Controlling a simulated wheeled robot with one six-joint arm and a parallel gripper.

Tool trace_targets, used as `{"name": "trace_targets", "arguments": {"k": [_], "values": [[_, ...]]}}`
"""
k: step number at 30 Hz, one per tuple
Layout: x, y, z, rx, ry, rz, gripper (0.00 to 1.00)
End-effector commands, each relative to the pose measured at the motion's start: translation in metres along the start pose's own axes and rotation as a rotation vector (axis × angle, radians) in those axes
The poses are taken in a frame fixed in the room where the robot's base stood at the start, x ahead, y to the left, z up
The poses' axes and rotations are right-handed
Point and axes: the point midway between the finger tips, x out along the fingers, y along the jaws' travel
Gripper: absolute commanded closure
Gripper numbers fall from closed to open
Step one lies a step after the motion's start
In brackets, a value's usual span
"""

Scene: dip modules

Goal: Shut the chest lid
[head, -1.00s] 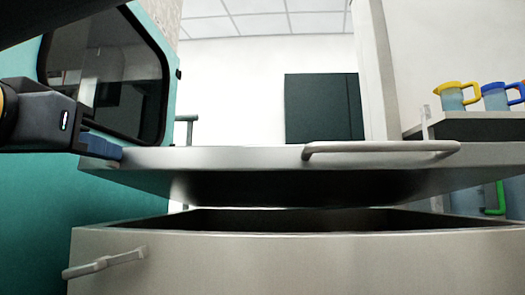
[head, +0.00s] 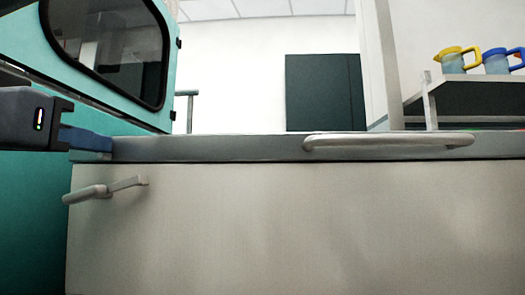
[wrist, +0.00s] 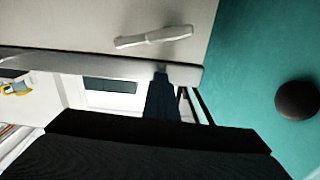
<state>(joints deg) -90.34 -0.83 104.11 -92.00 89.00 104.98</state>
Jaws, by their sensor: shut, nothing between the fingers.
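The chest (head: 290,225) is a large pale grey box filling the lower part of the head view. Its lid (head: 220,148) lies flat along the top of the front wall, with no opening visible between them. A bar handle (head: 390,141) runs along the lid's front edge. A smaller handle (head: 105,189) sits on the front wall at left. My gripper (head: 92,142) is shut and empty, its blue fingers at the lid's left front corner, seemingly touching it. In the wrist view the fingers (wrist: 163,90) meet the lid's edge (wrist: 110,67); the front handle (wrist: 153,37) also shows.
A teal cabinet (head: 150,118) with a dark window stands at the left, close to my gripper. A shelf (head: 465,82) at right holds jugs with yellow (head: 450,62) and blue (head: 497,62) tops. A dark panel (head: 325,92) is on the back wall.

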Motion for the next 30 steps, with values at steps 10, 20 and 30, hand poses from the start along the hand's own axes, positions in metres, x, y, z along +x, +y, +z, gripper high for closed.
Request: {"name": "trace_targets", "arguments": {"k": [10, 20, 30], "values": [[-0.002, -0.001, 0.031, -0.041, -0.042, 0.005, 1.0], [0.001, 0.001, -0.002, -0.023, -0.025, 0.006, 1.0], [-0.037, 0.004, -0.028, -0.006, 0.0, 0.007, 1.0]]}}
